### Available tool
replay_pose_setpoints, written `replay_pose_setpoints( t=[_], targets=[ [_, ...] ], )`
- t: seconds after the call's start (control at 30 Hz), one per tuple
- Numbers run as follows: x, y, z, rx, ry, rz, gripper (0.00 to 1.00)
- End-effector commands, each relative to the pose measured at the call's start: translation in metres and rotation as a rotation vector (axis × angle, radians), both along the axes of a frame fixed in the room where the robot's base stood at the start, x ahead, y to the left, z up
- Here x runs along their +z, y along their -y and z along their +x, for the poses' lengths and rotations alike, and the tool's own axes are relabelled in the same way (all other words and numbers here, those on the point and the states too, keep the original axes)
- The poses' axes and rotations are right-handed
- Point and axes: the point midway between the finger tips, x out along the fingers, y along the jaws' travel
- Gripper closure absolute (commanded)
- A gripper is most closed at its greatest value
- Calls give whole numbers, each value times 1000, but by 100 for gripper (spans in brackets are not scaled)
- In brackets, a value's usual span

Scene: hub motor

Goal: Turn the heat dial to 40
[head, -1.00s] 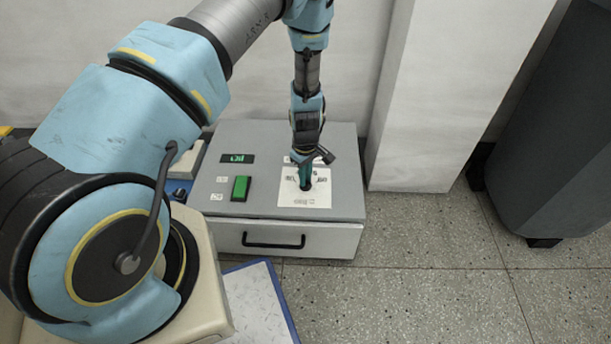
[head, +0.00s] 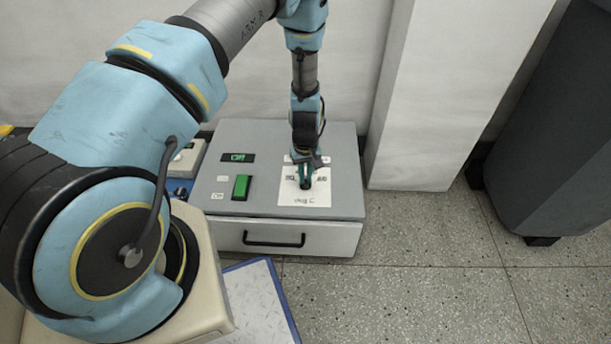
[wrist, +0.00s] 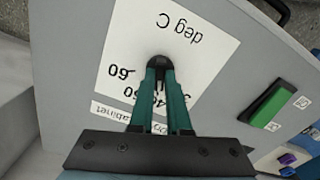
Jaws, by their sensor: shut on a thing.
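The heat dial is a small dark knob that shows in the head view (head: 306,185) and in the wrist view (wrist: 158,62). It sits on a white scale card (head: 318,199) on top of a grey cabinet (head: 260,207). My gripper (head: 306,175) points down and its green fingers are shut on the dial; they also show in the wrist view (wrist: 160,78). The card (wrist: 130,35) reads "deg C", upside down, with a 60 left of the dial. Other numbers are partly hidden behind the fingers. I cannot read the dial's pointer.
A green switch (head: 241,187) and a small green-lit display (head: 238,157) are left of the card. The cabinet front has a drawer with a black handle (head: 273,240). The floor (head: 430,270) at the right is clear.

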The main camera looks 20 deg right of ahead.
Motion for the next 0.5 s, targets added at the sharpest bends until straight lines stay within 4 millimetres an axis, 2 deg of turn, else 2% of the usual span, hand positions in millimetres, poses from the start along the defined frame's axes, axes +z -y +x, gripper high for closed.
replay_pose_setpoints(
  t=[0.23, 0.27, 0.5],
  targets=[
    [0, 0, 0, 1, 0, 0, 100],
    [0, 0, 0, 1, 0, 0, 82],
    [0, 0, 0, 1, 0, 0, 55]
  ],
)
